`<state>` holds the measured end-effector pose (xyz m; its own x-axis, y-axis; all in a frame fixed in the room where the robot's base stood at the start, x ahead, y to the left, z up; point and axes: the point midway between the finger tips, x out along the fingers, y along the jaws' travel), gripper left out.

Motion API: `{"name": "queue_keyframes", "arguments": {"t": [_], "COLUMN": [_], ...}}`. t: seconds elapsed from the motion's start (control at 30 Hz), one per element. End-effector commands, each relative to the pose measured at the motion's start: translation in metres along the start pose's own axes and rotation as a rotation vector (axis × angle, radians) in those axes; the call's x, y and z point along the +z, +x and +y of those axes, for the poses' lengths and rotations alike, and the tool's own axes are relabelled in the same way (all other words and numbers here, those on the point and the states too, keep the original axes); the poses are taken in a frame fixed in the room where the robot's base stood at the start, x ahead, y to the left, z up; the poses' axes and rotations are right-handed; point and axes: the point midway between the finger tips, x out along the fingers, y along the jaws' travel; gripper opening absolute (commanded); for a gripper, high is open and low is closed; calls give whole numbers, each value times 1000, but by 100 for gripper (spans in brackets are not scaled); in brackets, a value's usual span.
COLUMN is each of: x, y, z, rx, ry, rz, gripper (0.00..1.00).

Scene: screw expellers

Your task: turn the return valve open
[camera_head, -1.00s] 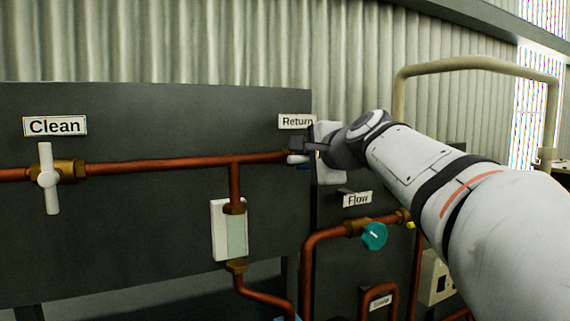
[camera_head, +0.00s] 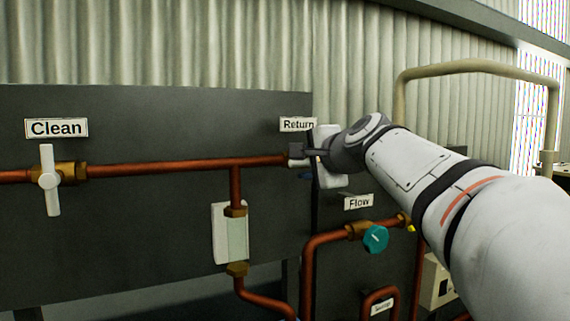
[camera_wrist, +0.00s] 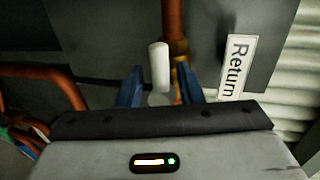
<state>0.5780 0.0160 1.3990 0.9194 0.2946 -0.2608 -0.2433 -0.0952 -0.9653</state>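The return valve sits at the right end of the upper copper pipe, beside the "Return" label (camera_head: 298,125). Its white handle (camera_wrist: 158,66) lies roughly along the pipe in the wrist view. In the head view my gripper (camera_head: 303,153) covers most of the valve, and only a small white piece shows. In the wrist view my gripper (camera_wrist: 161,84) has its two blue fingers apart, one on each side of the handle. Gaps show between the fingers and the handle. The handle's base and the brass body are partly hidden by the gripper. The label (camera_wrist: 237,66) also shows there.
The "Clean" valve (camera_head: 48,180) has an upright white handle at the left. A teal "Flow" knob (camera_head: 376,239) is below my gripper. Copper pipes (camera_head: 150,165) run across the dark panel (camera_head: 150,120). A beige bent pipe (camera_head: 470,64) stands behind my arm.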

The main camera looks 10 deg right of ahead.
Motion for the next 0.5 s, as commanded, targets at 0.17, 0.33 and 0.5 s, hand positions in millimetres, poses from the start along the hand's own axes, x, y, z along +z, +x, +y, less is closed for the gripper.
{"name": "queue_keyframes", "arguments": {"t": [0.17, 0.33, 0.5], "x": [0, 0, -1], "y": [-1, -17, -48], "z": [-1, 0, 0], "rx": [-1, -4, -5], "ry": [0, 0, 0], "rz": [0, 2, 4], "gripper": [33, 33, 33]}}
